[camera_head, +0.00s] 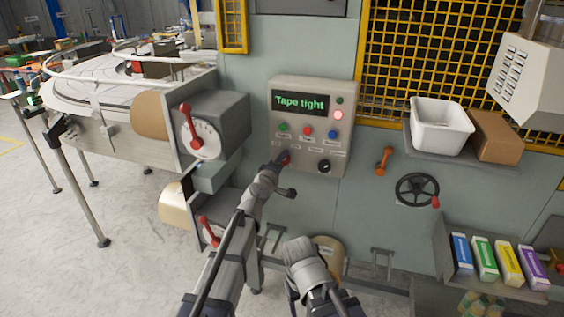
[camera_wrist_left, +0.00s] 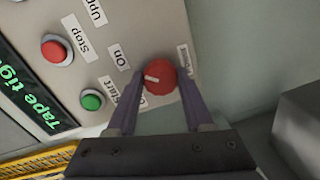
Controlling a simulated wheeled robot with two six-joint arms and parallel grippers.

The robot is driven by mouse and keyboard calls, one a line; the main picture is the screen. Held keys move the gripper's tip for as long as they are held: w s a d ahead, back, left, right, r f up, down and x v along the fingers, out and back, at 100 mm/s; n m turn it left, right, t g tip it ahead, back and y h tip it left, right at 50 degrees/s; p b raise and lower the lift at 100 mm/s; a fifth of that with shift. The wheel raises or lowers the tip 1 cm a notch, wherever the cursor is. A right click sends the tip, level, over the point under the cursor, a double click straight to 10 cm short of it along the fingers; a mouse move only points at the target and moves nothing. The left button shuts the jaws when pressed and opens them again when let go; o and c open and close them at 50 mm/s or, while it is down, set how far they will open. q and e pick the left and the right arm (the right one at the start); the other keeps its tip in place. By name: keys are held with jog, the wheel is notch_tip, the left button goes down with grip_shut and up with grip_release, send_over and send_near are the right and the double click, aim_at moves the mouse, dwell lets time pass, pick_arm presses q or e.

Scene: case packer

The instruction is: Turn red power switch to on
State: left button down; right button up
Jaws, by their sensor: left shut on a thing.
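The red power switch (camera_wrist_left: 160,77) is a round knob with a white pointer mark, on the grey control panel (camera_head: 341,92). In the left wrist view, labels including "On" stand around it. My left gripper (camera_wrist_left: 155,88) has one finger on each side of the knob and is shut on it. In the head view the gripper (camera_head: 283,160) is at the panel's lower left and covers most of the knob. The panel's display (camera_head: 301,102) reads "Tape tight". My right gripper (camera_head: 305,262) is low in the head view, away from the panel; its fingers are not clear.
Green (camera_head: 283,127), red (camera_head: 307,131) and blue buttons sit above the switch; a black knob (camera_head: 324,166) is to its right. Left of the panel is a grey box with a red lever (camera_head: 186,115). A shelf holds a white bin (camera_head: 440,127); below is a black handwheel (camera_head: 417,189).

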pick_arm(q)
jog(key=shift+s+d, duration=0.1)
jog(key=shift+s, duration=0.05)
jog(key=shift+c, duration=1.5)
grip_release()
jog(key=v, duration=0.7)
jog(key=shift+s+p, duration=0.25)
jog(key=shift+p, duration=0.1)
